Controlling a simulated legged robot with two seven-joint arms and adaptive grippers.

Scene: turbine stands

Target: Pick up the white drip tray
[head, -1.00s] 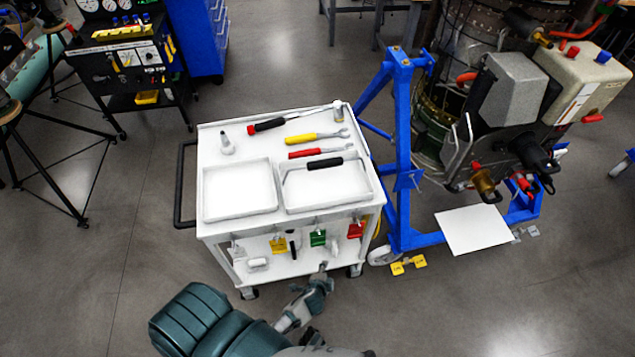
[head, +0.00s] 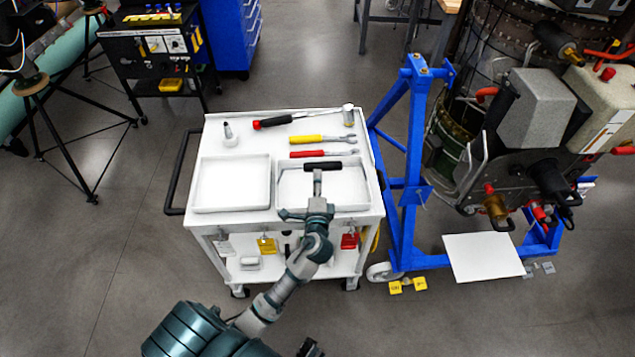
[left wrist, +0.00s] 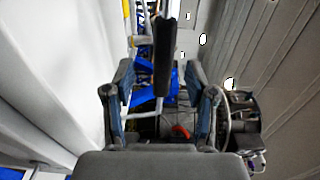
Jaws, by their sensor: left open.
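The white drip tray (head: 350,198), with a wire handle and a black grip (head: 322,166), sits on the right part of the white cart's top. My left gripper (head: 317,187) is over this tray, just in front of the grip, and hides part of the tray. In the left wrist view the fingers (left wrist: 160,82) are spread apart. The black grip (left wrist: 166,55) appears in line with the gap between them; I cannot tell whether it touches either finger.
A second white tray without a handle (head: 232,184) sits left on the cart (head: 190,150). Several tools lie behind the trays, including a red-handled wrench (head: 320,154). A blue stand (head: 412,170) rises close to the cart's right.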

